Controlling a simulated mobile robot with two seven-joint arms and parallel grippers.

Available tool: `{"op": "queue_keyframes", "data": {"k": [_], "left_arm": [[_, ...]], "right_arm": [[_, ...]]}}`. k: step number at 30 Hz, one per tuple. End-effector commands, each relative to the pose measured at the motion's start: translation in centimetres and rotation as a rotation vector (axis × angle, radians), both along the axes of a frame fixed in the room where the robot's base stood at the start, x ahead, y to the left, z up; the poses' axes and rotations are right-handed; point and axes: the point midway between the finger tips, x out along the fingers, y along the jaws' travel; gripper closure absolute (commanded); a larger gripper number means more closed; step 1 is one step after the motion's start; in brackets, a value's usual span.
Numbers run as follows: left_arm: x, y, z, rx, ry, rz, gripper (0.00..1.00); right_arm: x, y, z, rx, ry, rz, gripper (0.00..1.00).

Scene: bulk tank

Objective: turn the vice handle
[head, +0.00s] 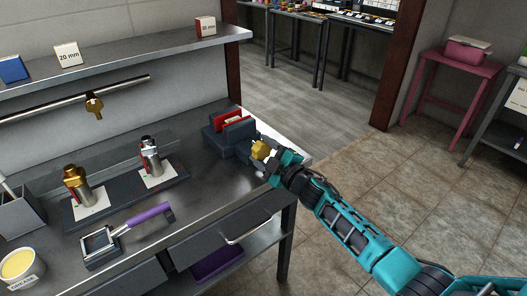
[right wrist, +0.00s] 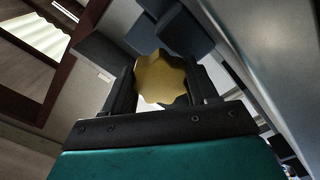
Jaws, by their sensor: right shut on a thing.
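The vice (head: 229,130) is dark blue-grey with red jaw faces and stands at the right end of the metal workbench. Its handle is a yellow lobed knob (head: 261,150) on the vice's right front side. My right gripper (head: 268,155) reaches in from the right and is shut on the knob. In the right wrist view the knob (right wrist: 161,78) sits between the two dark fingers, with the blue-grey vice body (right wrist: 183,32) behind it. The knob's far side is hidden. My left gripper is not in view.
On the bench (head: 215,190) stand a board with two metal fittings (head: 150,160), a purple-handled tool (head: 148,216) and a yellow-topped tub (head: 20,266). A shelf (head: 130,62) with small boxes runs above. Open floor (head: 350,165) lies right of the bench.

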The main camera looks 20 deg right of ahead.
Motion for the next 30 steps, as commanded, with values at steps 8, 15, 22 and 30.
{"op": "queue_keyframes", "data": {"k": [8, 15, 22, 30], "left_arm": [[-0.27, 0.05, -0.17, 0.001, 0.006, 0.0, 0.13], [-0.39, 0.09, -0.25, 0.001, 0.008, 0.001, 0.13], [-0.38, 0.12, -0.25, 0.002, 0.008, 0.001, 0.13], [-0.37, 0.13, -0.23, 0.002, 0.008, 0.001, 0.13]], "right_arm": [[0.04, -0.2, -0.03, 0.21, 0.078, -0.004, 0.72], [0.03, -0.17, -0.04, 0.333, 0.122, -0.003, 0.72], [0.03, -0.16, -0.05, 0.391, 0.142, -0.004, 0.72], [0.02, -0.14, -0.06, 0.405, 0.148, -0.003, 0.72]]}}
